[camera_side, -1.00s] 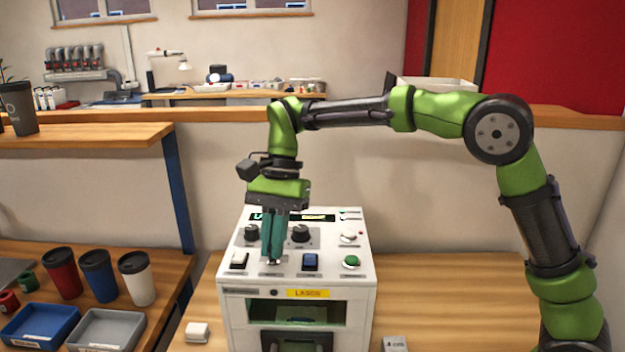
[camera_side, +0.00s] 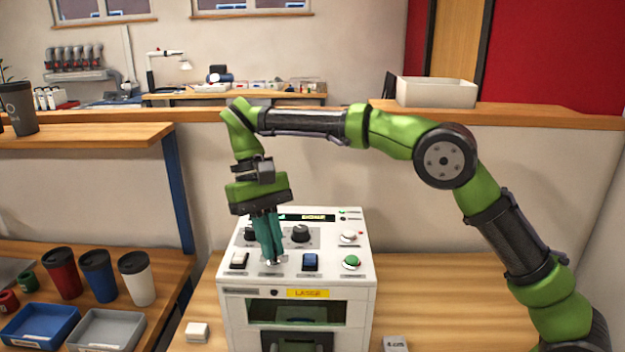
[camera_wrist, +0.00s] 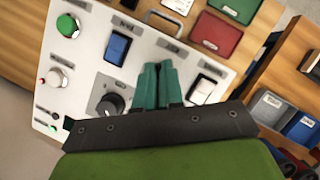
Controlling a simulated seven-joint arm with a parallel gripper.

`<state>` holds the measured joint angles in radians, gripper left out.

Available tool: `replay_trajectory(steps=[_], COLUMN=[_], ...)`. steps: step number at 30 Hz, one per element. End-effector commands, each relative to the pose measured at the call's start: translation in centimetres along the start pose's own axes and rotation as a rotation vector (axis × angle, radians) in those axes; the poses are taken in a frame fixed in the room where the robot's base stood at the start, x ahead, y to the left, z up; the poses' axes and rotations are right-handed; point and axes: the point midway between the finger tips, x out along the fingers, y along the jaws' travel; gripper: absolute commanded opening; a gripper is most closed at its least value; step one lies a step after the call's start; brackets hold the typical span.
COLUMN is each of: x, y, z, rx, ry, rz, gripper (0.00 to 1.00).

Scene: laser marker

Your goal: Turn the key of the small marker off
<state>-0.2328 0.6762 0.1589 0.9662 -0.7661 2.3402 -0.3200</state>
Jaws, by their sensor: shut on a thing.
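The small marker (camera_side: 347,275) is a white box with a sloped control panel and a LASER label on its front. My gripper (camera_side: 274,260) points down at the panel's front row, between a white rocker switch and a blue switch. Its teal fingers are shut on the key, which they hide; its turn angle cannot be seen. The wrist view also shows the closed fingers of my gripper (camera_wrist: 157,66) over the panel, between the blue switch (camera_wrist: 117,47) and the white rocker (camera_wrist: 204,88).
Black knobs (camera_side: 300,233), a green button (camera_side: 351,261) and a lit display (camera_side: 313,217) are close by on the panel. Lidded cups (camera_side: 98,275) and trays (camera_side: 40,327) stand at left. The bench right of the marker (camera_side: 450,285) is mostly clear.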

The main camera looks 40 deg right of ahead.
Motion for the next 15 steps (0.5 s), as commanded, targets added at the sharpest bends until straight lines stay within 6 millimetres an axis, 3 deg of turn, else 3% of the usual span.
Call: replay_trajectory(steps=[15], x=[-0.12], y=[-0.08], z=[-0.01], rx=[-0.161], ry=[0.006], rz=[0.067], gripper=[0.0])
